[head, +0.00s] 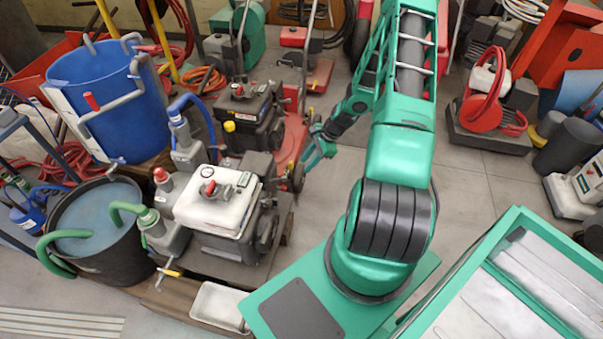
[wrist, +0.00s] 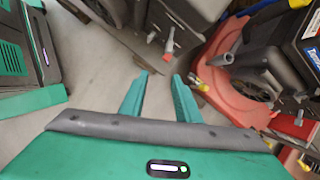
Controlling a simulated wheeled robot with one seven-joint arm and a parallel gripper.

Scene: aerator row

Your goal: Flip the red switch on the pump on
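The pump (head: 222,205) stands left of centre in the head view, a grey and white motor on a wooden pallet. The switch's position cannot be made out.
A red wheeled machine (head: 288,140) stands close behind my gripper and fills the right of the wrist view (wrist: 222,82). A blue barrel (head: 110,100) and a black water tub (head: 95,225) stand left of the pump. Open floor (head: 480,180) lies to the right.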

